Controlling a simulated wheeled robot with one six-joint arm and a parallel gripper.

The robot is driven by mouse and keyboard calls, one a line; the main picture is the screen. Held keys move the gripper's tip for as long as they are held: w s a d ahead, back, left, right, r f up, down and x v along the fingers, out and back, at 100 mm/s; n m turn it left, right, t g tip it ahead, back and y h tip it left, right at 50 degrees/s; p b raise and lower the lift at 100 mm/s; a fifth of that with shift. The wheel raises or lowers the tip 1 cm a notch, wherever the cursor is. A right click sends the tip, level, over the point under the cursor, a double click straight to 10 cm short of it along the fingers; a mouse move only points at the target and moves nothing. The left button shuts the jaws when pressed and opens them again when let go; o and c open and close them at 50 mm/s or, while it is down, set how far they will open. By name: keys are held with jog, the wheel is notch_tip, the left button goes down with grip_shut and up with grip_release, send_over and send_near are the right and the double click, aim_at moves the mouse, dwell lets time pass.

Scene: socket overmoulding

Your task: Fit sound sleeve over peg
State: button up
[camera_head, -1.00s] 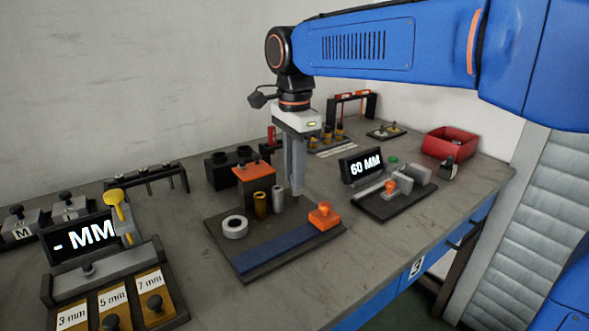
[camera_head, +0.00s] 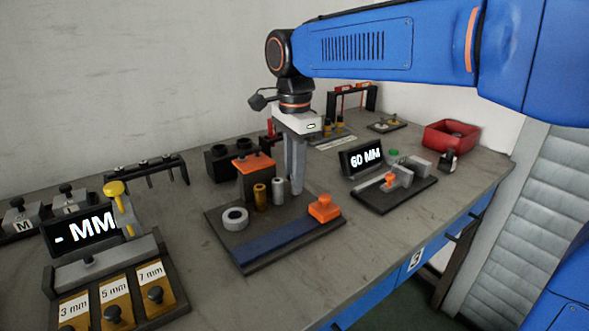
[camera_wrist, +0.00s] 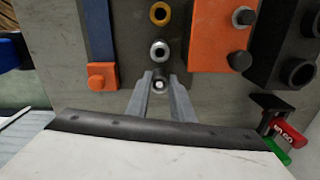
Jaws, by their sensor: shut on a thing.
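My gripper (camera_head: 297,190) points straight down at the back right of a dark fixture board (camera_head: 222,240). In the wrist view its fingertips (camera_wrist: 159,88) are closed around a small grey, sleeve-like round piece (camera_wrist: 159,84) with a bright centre. Whether that centre is a peg inside it, I cannot tell. A silver sleeve (camera_head: 278,190) stands upright beside the fingers and also shows in the wrist view (camera_wrist: 159,50), with an open top. A brass sleeve (camera_head: 260,197) stands just left of it. The fingers hide most of the held piece in the head view.
The board also carries an orange-topped block (camera_head: 253,163), a pale ring (camera_head: 235,218), a blue strip (camera_head: 270,246) and an orange knob (camera_head: 323,208). A gauge with a "60 MM" display (camera_head: 365,160) stands to the right. A red bin (camera_head: 450,136) is farther back.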

jog(key=shift+f, duration=0.3)
jog(key=o, duration=1)
notch_tip(320, 180, up, 17)
jog(key=shift+r, duration=0.15)
